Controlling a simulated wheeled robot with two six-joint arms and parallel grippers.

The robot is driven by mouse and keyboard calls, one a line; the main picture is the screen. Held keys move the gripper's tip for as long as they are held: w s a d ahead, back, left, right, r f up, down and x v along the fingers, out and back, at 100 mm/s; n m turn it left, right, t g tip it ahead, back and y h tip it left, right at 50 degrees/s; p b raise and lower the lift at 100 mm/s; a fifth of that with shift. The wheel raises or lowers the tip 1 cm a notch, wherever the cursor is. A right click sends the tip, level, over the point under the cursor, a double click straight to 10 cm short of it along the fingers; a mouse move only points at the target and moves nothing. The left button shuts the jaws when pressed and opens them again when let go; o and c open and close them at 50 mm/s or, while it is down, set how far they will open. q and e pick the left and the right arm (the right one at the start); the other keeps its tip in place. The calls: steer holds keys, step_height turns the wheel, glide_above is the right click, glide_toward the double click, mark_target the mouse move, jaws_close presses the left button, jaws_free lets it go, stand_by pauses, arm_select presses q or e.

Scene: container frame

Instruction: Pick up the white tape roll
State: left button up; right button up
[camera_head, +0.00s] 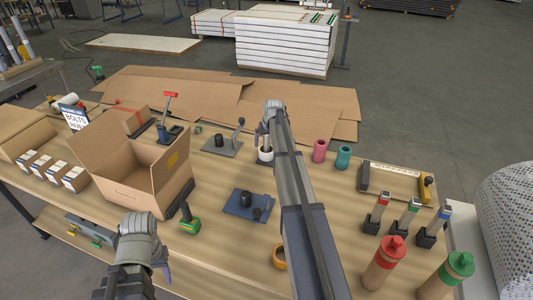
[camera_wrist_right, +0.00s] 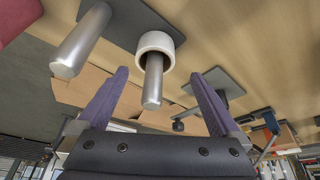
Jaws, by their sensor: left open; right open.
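The white tape roll (camera_wrist_right: 156,42) sits around a silver post (camera_wrist_right: 152,88) in the right wrist view. In the head view it shows as a small white ring (camera_head: 265,155), partly hidden behind my right arm. My right gripper (camera_wrist_right: 159,73) is open, its purple fingers spread to either side of the post, with the roll just beyond the fingertips. No grip on the roll shows. My left gripper (camera_head: 166,272) is low at the left front of the table, mostly hidden by its own wrist, with no object seen in it.
A second silver post (camera_wrist_right: 80,45) stands close beside the roll. Pink (camera_head: 319,151) and green (camera_head: 343,157) rolls stand to its right. A grey plate with a clamp (camera_head: 222,146) lies left. An open cardboard box (camera_head: 130,175) and blue plate (camera_head: 245,206) are nearby.

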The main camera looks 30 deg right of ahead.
mark_target(267, 145)
steer(key=shift+w+d, duration=0.3)
steer(key=shift+d, duration=0.35)
steer(key=shift+w+f+b, duration=0.1)
steer(key=shift+f+b, duration=0.3)
steer(key=shift+b, duration=0.05)
steer(key=b+x, duration=0.6)
steer(key=x, duration=0.1)
steer(key=shift+w+a, duration=0.1)
steer(key=shift+r, duration=0.1)
steer(key=c, duration=1.1)
steer(key=shift+r, duration=0.2)
step_height(267, 145, up, 18)
steer(key=p, duration=1.7)
steer(key=shift+f+p, duration=0.2)
steer(key=shift+p, duration=0.2)
steer(key=shift+f, duration=0.1)
